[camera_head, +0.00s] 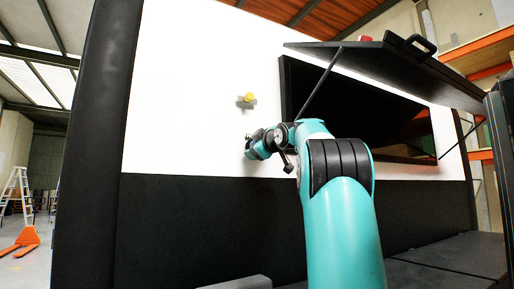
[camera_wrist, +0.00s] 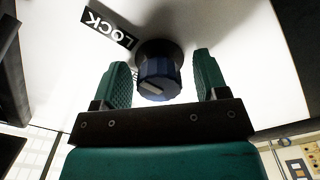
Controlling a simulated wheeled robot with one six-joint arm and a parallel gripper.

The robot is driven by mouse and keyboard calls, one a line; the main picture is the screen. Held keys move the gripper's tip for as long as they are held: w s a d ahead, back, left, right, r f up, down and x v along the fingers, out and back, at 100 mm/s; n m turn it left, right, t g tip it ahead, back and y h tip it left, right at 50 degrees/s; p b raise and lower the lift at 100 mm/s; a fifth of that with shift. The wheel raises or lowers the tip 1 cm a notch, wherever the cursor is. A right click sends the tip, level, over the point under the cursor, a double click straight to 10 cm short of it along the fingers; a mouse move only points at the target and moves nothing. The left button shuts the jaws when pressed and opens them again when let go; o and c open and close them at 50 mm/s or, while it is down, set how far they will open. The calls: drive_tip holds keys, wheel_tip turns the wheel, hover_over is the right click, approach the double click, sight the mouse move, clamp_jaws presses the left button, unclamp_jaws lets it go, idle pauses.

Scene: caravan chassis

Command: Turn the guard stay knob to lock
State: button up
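The guard stay knob (camera_wrist: 160,72) is dark blue and ribbed, with a pale pointer line on its face. It stands out from a white panel on a dark round base. A black label with white letters reading LOCK (camera_wrist: 110,28) is on the panel to its upper left in the wrist view. The pointer line does not point straight at the label. My gripper (camera_wrist: 161,60) is open, with one green finger on each side of the knob and a visible gap on both sides. In the head view, my gripper (camera_head: 249,146) is by the white wall and the knob is hidden.
A yellow knob (camera_head: 249,97) on a grey mount sticks out of the white wall (camera_head: 190,90) just above my gripper. A raised black hatch (camera_head: 385,70) with a thin strut (camera_head: 320,83) overhangs a dark opening to the right. The wall left of my gripper is clear.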

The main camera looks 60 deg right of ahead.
drive_tip(key=b+v, duration=0.6)
drive_tip(key=v, duration=1.1)
drive_tip(key=shift+s, duration=0.2)
drive_tip(key=shift+r, duration=0.1)
